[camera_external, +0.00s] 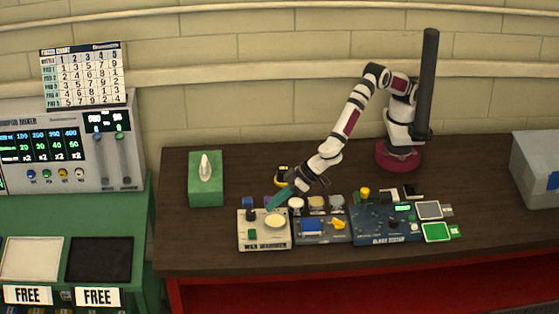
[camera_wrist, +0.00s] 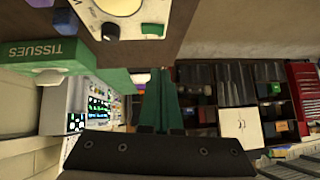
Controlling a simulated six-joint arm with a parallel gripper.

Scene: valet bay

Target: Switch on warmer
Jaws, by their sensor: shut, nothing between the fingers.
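The warmer (camera_external: 263,241) is a cream box at the left end of the row of devices on the brown bench. My gripper (camera_external: 277,201) has teal fingers and is just behind and above the warmer. The fingers are together and empty. In the wrist view the fingers (camera_wrist: 160,100) point away from the camera, and a cream device face with a round part (camera_wrist: 120,6) shows at the top edge, partly cut off.
A green tissue box (camera_external: 206,190) stands behind and left of the warmer. A device with a blue screen-like part (camera_external: 312,226) and a blue tester (camera_external: 385,232) stand close on its right. Green and grey cards lie beyond. A grey box (camera_external: 537,168) is far right.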

